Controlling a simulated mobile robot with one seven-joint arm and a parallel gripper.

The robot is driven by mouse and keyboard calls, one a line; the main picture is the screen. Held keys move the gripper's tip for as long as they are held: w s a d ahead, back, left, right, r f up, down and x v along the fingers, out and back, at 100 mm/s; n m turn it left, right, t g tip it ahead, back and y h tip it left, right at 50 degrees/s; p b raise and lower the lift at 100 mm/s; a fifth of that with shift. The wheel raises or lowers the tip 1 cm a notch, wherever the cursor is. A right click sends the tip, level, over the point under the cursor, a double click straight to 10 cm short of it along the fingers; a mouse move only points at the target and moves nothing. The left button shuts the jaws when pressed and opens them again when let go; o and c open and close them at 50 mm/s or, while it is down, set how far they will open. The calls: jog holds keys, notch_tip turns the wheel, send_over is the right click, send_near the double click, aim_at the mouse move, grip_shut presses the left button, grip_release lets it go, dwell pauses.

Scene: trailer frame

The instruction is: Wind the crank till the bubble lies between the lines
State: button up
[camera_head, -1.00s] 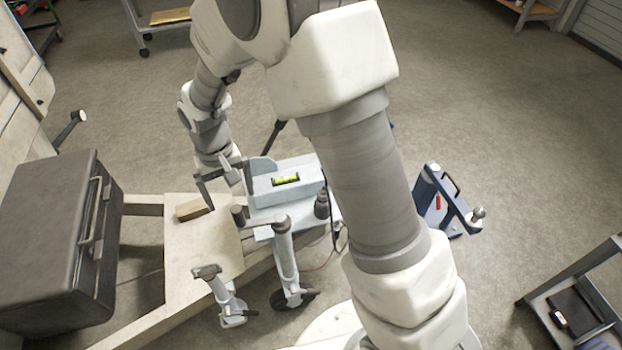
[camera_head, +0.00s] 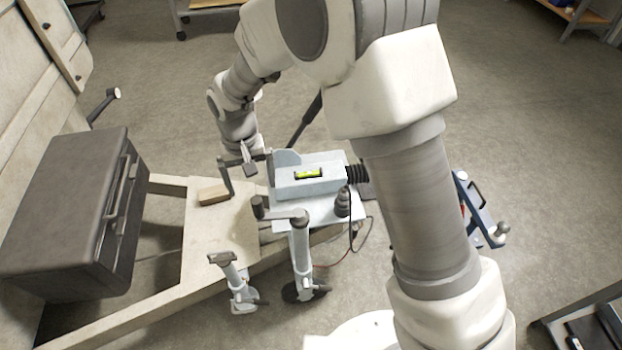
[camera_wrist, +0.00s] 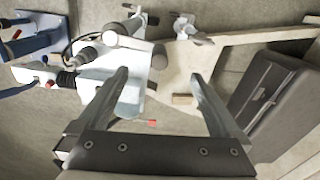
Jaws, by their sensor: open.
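The yellow-green level vial (camera_head: 308,174) lies on top of the pale blue hitch housing (camera_head: 325,183). It is too small to tell where its bubble sits against the lines. The crank (camera_head: 279,213) is a grey arm on top of the upright jack post (camera_head: 301,247), with a dark knob (camera_head: 258,207) at its left end. My gripper (camera_head: 240,182) is open and empty, above and left of the knob, and looks apart from it.
A wooden block (camera_head: 213,194) lies on the frame plate left of the crank. A second, shorter clamp post (camera_head: 236,281) stands in front. A large dark box (camera_head: 70,215) sits on the left. A black cable (camera_head: 361,235) hangs right of the housing.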

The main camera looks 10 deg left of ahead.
aim_at(256, 200)
notch_tip(256, 200, down, 9)
jog(key=b, duration=0.5)
jog(key=shift+r, duration=0.25)
jog(key=shift+c, duration=0.7)
grip_shut()
dwell(0.3)
